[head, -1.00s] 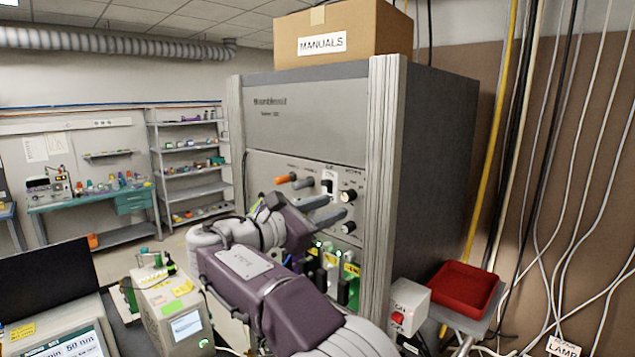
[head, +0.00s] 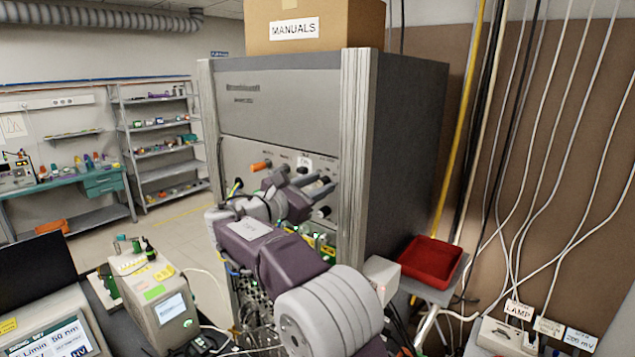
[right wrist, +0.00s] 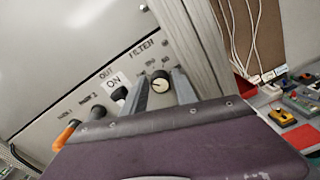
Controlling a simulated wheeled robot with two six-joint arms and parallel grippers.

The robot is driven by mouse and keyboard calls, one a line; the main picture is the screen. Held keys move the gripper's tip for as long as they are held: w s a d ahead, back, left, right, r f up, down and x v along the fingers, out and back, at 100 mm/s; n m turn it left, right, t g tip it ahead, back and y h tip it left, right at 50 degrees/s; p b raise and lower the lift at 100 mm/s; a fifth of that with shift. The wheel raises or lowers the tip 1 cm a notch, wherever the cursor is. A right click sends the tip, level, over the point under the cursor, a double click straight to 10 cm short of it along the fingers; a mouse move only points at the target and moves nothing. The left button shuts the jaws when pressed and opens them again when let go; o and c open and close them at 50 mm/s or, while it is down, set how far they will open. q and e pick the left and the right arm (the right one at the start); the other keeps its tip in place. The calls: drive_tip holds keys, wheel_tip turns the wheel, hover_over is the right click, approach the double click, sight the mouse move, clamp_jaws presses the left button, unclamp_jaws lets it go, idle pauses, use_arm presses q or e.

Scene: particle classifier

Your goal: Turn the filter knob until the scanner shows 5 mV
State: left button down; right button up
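The filter knob (right wrist: 160,82) is a dark round knob with a pale face, below the word FILTER on the grey cabinet panel in the right wrist view. My right gripper (right wrist: 160,88) is open, with one finger on either side of the knob in that view. I cannot tell if the fingers touch it. In the head view the right gripper (head: 322,184) is up against the panel and hides the upper knob. My left gripper is out of view.
A black-and-white knob (head: 323,212) is just below the gripper. An orange-tipped lever (head: 261,166) and an ON switch (right wrist: 118,92) are on the panel. A beige box (head: 153,308) with a small screen stands left; a red tray (head: 431,261) is right of the cabinet.

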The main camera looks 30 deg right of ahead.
clamp_jaws()
drive_tip(key=shift+f+m+b, duration=0.2)
drive_tip(key=shift+m+b, duration=1.35)
drive_tip(key=shift+m, duration=0.25)
drive_tip(key=m+b, duration=0.2)
drive_tip(key=m, duration=0.1)
drive_tip(key=shift+m, duration=0.3)
drive_tip(key=shift+r+m+b, duration=0.2)
drive_tip(key=shift+m+b, duration=0.25)
drive_tip(key=shift+m, duration=0.25)
drive_tip(key=shift+s+r, duration=0.1)
unclamp_jaws()
drive_tip(key=shift+w+d+f, duration=0.2)
drive_tip(key=shift+d, duration=0.05)
drive_tip(key=b+v, duration=0.2)
drive_tip(key=v, duration=0.7)
